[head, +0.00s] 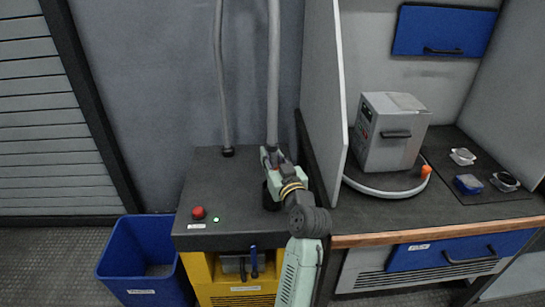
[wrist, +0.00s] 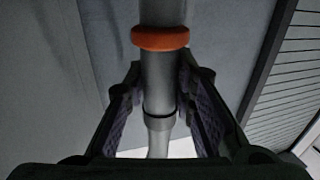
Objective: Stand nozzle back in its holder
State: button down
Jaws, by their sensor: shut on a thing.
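The nozzle (wrist: 159,85) is a grey tube with an orange ring and a dark band, seen in the wrist view. My gripper (wrist: 160,100) is shut on it, with a purple-padded finger on each side. In the head view my gripper (head: 270,158) is over the dark cabinet top, and a grey hose (head: 273,75) runs upward from it. A black round cup (head: 269,198), which looks like the holder, stands on the cabinet top just below my gripper, partly hidden by it. The nozzle's lower end is hidden, so I cannot tell whether it is in the cup.
A second hose (head: 222,80) enters the cabinet top (head: 205,178) at the back. A red button (head: 198,212) is at the front left. A pale partition (head: 325,90) rises close on the right, with a grey box (head: 393,133) beyond. A blue bin (head: 140,250) stands left.

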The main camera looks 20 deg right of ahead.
jog(key=shift+f, duration=0.45)
jog(key=c, duration=1.3)
grip_release()
jog(key=shift+s, duration=0.15)
jog(key=s, duration=1.1)
jog(key=shift+s+a, duration=0.1)
jog(key=shift+s, duration=0.3)
